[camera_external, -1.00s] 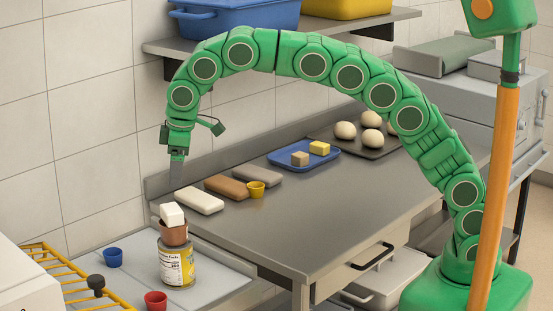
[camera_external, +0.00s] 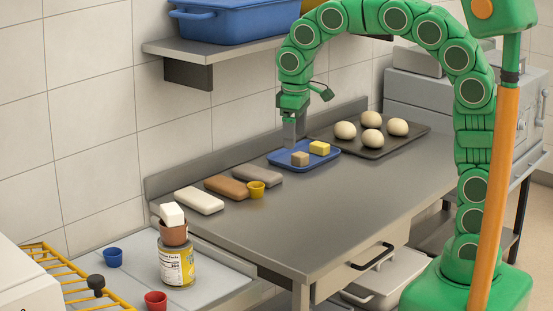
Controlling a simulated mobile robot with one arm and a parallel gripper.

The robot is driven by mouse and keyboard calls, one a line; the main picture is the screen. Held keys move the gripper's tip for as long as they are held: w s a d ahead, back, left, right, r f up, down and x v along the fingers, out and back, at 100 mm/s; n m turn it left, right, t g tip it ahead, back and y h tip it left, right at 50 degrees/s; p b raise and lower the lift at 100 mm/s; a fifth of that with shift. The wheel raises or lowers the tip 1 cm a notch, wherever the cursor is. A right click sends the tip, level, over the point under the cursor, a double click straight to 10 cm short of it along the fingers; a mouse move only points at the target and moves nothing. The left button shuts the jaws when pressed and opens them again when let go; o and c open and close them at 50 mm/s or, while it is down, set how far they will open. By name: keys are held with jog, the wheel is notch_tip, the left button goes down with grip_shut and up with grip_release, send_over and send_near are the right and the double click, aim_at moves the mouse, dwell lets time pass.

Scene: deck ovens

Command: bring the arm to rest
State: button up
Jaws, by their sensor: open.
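My green arm (camera_external: 473,145) arches over the right part of the steel table. My gripper (camera_external: 289,143) points down at the left end of the blue tray (camera_external: 276,158), close to it in the picture. It holds nothing that I can see; whether it touches the tray or hangs behind or above it I cannot tell. A yellow block (camera_external: 319,148) and a brown block (camera_external: 299,159) lie on the tray, to the right of the gripper.
A dark tray (camera_external: 398,147) with several dough balls lies at the back right. White (camera_external: 198,201), brown (camera_external: 226,187) and grey slabs and a yellow cup (camera_external: 256,190) lie left of the blue tray. A can (camera_external: 178,265) carries a brown cup (camera_external: 174,234) with a white block (camera_external: 172,215). The table front is clear.

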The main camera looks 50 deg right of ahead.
jog(key=s+d+f+m+g, duration=0.1)
jog(key=s+d+f, duration=0.1)
jog(key=s+d, duration=0.3)
jog(key=s+d+f+m, duration=0.2)
jog(key=s+d, duration=0.3)
jog(key=s, duration=0.9)
jog(key=s+d+f+m+g, duration=0.1)
jog(key=s+d+f, duration=0.3)
jog(key=s, duration=0.6)
jog(key=shift+s+d+m+g+y, duration=0.2)
jog(key=shift+d+m+g+y, duration=0.1)
jog(key=shift+d, duration=0.6)
jog(key=shift+f, duration=0.1)
